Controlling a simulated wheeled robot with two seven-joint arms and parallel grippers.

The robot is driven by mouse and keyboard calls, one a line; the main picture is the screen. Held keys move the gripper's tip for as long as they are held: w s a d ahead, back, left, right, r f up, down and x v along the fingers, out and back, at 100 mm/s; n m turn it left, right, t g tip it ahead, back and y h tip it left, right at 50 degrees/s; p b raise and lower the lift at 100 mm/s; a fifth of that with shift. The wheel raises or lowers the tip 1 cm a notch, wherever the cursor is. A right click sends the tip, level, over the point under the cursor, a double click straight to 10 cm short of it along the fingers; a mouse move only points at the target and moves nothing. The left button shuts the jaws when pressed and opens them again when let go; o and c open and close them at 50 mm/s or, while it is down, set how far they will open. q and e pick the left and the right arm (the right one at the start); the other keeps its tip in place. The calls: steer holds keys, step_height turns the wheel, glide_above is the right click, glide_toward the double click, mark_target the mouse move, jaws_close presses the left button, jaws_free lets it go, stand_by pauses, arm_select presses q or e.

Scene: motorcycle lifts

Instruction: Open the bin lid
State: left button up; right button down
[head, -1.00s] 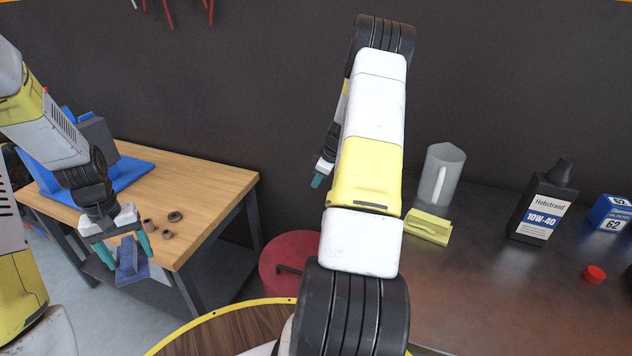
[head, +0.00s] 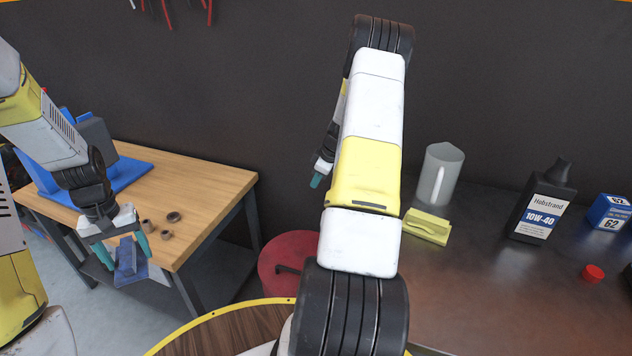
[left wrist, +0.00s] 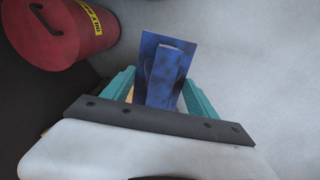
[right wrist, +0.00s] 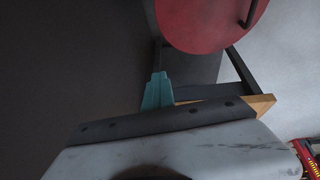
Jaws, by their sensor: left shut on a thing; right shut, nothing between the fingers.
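The red bin (left wrist: 85,40), with a yellow label on its side, stands on the floor in the left wrist view. Its round red lid (head: 284,252) lies on top and looks shut. A dark handle (head: 287,269) is on the lid; my right arm hides part of the lid. My left gripper (head: 126,256) is shut on a blue folded piece (left wrist: 168,75), held beside the workbench, well left of the bin. My right gripper (head: 318,180) is shut and empty, above and behind the bin. In the right wrist view the lid (right wrist: 205,22) shows beyond its fingers.
The wooden workbench (head: 215,185) holds several brown rings and a blue stand. The dark counter (head: 470,290) at right holds a jug (head: 437,172), a yellow piece (head: 428,227), an oil bottle (head: 541,205), a blue box (head: 609,212) and a red cap (head: 593,274). A yellow-rimmed round wooden top (head: 225,330) is in front.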

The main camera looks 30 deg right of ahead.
steer(key=c, duration=1.5)
jaws_free()
steer(key=shift+o, duration=0.2)
steer(key=v, duration=1.2)
